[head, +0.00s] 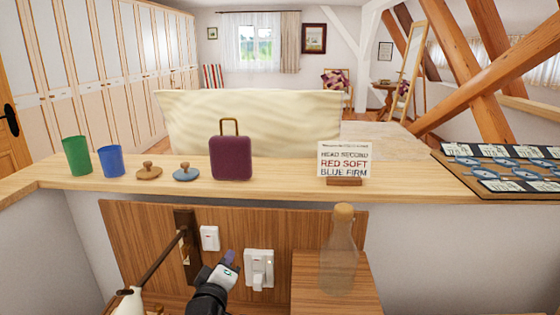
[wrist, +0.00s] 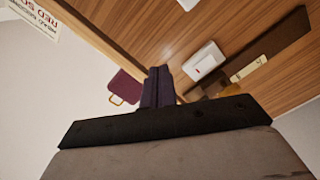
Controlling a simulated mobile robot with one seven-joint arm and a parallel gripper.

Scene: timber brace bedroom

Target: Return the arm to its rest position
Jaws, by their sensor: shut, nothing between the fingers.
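My gripper (head: 229,257) is low in the head view, in front of the wooden back panel (head: 130,231) under the shelf. It sits between a small white switch (head: 210,238) on its left and a white double socket plate (head: 259,267) on its right. Its dark fingers are closed together with nothing between them, as the wrist view (wrist: 158,88) also shows. My arm reaches up from the bottom edge of the head view. The wrist view shows a white switch (wrist: 205,61) close by on the panel.
The shelf (head: 280,182) above carries a green cup (head: 77,156), blue cup (head: 111,161), two knobbed lids, a maroon case (head: 231,158) and a sign (head: 343,160). A corked glass bottle (head: 339,255) stands right of my gripper on a wooden cabinet (head: 345,292). A dark lever (head: 163,257) is left.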

